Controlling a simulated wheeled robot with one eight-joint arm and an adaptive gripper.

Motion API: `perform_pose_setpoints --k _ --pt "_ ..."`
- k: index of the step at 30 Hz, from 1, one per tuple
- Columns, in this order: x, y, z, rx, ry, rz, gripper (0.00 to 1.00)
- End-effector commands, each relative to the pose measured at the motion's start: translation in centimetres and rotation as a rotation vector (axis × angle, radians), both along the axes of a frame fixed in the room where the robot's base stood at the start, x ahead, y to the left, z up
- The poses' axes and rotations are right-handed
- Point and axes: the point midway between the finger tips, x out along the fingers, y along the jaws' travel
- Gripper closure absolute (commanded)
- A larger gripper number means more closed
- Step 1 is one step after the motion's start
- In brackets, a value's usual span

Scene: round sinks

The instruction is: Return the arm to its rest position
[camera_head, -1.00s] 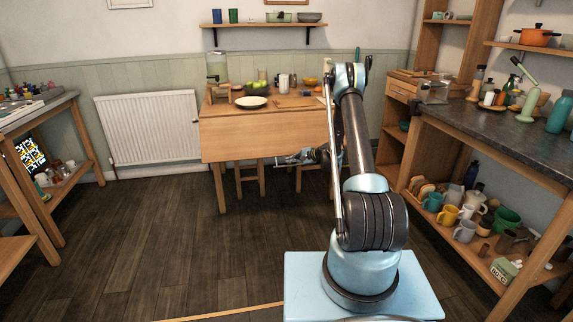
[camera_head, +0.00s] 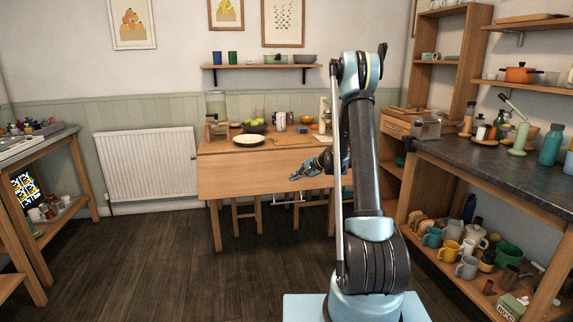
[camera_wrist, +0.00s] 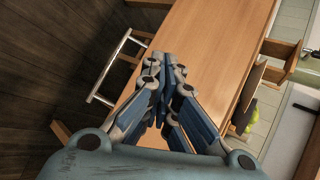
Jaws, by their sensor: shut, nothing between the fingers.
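My arm rises from its pale blue base in front of the wooden table. My gripper (camera_head: 294,176) extends to the left from behind the upper arm, in front of the table's front panel (camera_head: 235,177) in the head view. In the wrist view my gripper (camera_wrist: 166,66) is shut, its blue fingers meeting with nothing between them. Part of the forearm is hidden behind the upper arm in the head view.
A dark worktop (camera_head: 480,165) with bottles and a lower shelf of mugs stands at the right. A radiator (camera_head: 147,164) is on the back wall and a side bench (camera_head: 38,143) at the left. The dark floor (camera_head: 150,255) between is clear.

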Motion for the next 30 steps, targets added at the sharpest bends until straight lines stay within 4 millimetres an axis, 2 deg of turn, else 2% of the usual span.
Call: perform_pose_setpoints --k 1,6,15,24,30 --pt "-1.0 -0.1 1.2 -0.02 -0.004 0.01 1.0" --pt "-4.2 -0.6 4.3 -0.094 -0.015 0.048 1.0" --pt "-10.7 -1.8 8.9 -0.221 -0.034 0.115 1.0" --pt "-17.8 -3.2 12.3 -0.347 -0.047 0.185 1.0" --pt "-23.0 -4.2 13.7 -0.429 -0.05 0.234 1.0"
